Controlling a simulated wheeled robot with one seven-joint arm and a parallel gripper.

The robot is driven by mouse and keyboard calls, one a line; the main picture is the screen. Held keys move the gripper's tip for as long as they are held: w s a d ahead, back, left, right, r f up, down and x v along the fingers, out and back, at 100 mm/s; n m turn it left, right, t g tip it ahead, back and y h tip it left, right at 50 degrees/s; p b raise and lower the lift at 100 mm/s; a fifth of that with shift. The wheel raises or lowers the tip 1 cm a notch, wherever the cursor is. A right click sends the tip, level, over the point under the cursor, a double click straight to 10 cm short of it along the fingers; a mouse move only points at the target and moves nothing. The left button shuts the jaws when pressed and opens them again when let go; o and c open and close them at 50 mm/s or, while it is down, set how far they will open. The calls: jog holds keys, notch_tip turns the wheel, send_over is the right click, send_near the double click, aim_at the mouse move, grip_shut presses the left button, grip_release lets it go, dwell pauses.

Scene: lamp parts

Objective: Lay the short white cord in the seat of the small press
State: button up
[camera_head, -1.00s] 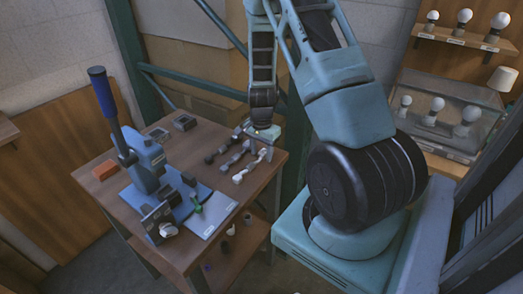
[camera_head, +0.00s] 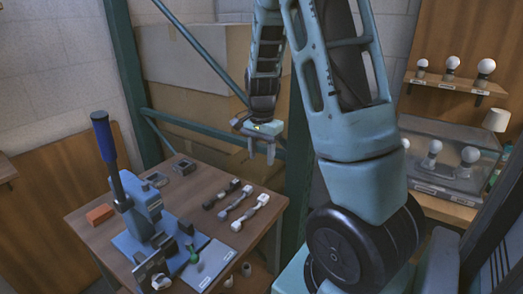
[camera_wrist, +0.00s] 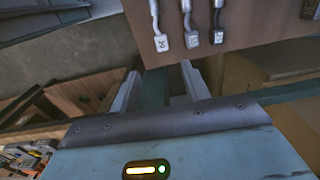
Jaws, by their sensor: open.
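Three short cords with blocky ends lie side by side on the right part of the table in the head view. The white cord (camera_head: 250,212) is the rightmost, beside a grey one (camera_head: 235,204) and a black one (camera_head: 221,194). In the wrist view the white cord's end (camera_wrist: 161,42) is the leftmost of the three. The small press (camera_head: 141,212) is blue with a dark upright lever, on the table's left; its seat is too small to make out. My gripper (camera_head: 261,151) is open and empty, raised beyond the cords and apart from them. Its fingers also show in the wrist view (camera_wrist: 160,88).
A green post (camera_head: 143,60) and cardboard boxes (camera_head: 200,75) stand behind.

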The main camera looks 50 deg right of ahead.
jog(key=a+r+n+y, duration=0.1)
jog(key=a+r+n, duration=0.2)
jog(key=a+n, duration=1.55)
jog(key=s+a+n, duration=0.6)
jog(key=s+a, duration=1.1)
jog(key=a, duration=0.4)
jog(key=shift+a+r+n, duration=0.25)
jog(key=shift+r+n, duration=0.1)
jog(key=shift+r, duration=0.05)
jog(key=shift+o, duration=0.5)
